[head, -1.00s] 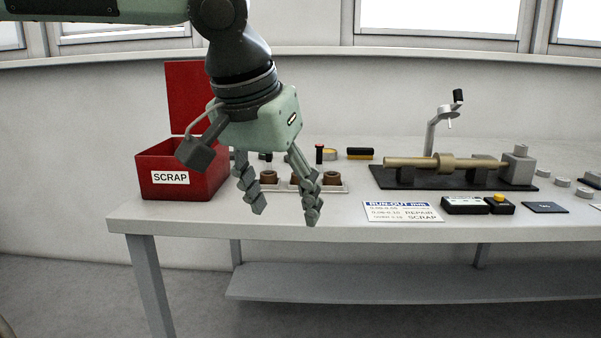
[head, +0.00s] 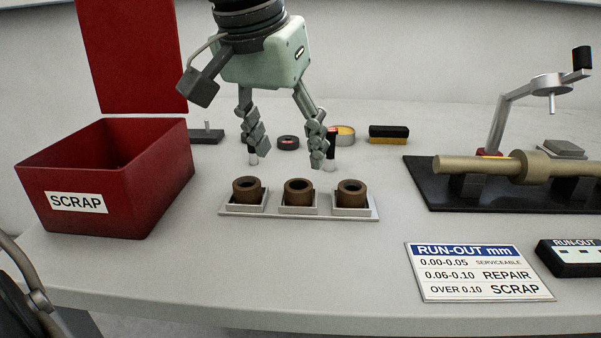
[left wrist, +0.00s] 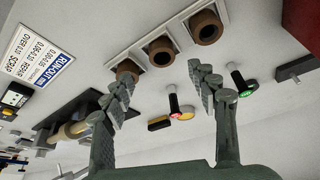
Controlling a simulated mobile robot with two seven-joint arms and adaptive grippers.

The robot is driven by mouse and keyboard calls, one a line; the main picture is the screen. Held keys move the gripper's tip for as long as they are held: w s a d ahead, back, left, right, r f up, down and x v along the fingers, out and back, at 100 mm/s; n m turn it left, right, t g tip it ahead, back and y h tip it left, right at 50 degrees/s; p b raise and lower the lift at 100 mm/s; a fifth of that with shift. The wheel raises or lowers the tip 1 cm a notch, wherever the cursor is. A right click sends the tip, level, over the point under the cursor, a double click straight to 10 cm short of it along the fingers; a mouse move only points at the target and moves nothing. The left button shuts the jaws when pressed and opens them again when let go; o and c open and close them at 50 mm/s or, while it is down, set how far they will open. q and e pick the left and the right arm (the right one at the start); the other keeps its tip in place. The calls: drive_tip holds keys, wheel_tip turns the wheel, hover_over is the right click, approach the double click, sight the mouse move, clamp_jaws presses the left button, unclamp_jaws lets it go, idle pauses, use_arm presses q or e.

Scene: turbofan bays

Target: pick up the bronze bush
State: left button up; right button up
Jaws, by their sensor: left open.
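Three bronze bushes, brown rings with dark bores, stand upright in a row in a light tray (head: 300,213): a left bush (head: 247,190), a middle bush (head: 298,192) and a right bush (head: 351,193). I cannot tell which one the task means. My left gripper (head: 288,160) is open and empty, fingers pointing down, above and behind the tray, apart from the bushes. In the left wrist view the bushes (left wrist: 161,50) lie beyond the open fingertips (left wrist: 165,85). My right gripper is not in view.
A red open SCRAP box (head: 110,180) stands left of the tray. A RUN-OUT card (head: 480,272) lies front right. A shaft (head: 480,167) rests on a black base at right. Small tools and a yellow-topped tin (head: 344,135) lie behind. The table in front of the tray is clear.

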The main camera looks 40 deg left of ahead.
sight(298, 192)
use_arm(q)
drive_tip(key=shift+w+a+f, duration=0.25)
drive_tip(key=shift+w+f, duration=0.05)
drive_tip(key=shift+w, duration=0.2)
drive_tip(key=b+x, duration=0.1)
drive_tip(key=x, duration=0.5)
drive_tip(key=shift+f+b, duration=0.15)
drive_tip(key=shift+b, duration=0.15)
drive_tip(key=shift+w+f, duration=0.2)
drive_tip(key=shift+f, duration=0.1)
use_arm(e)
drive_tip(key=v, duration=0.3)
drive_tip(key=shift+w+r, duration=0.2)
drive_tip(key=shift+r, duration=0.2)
use_arm(q)
clamp_jaws()
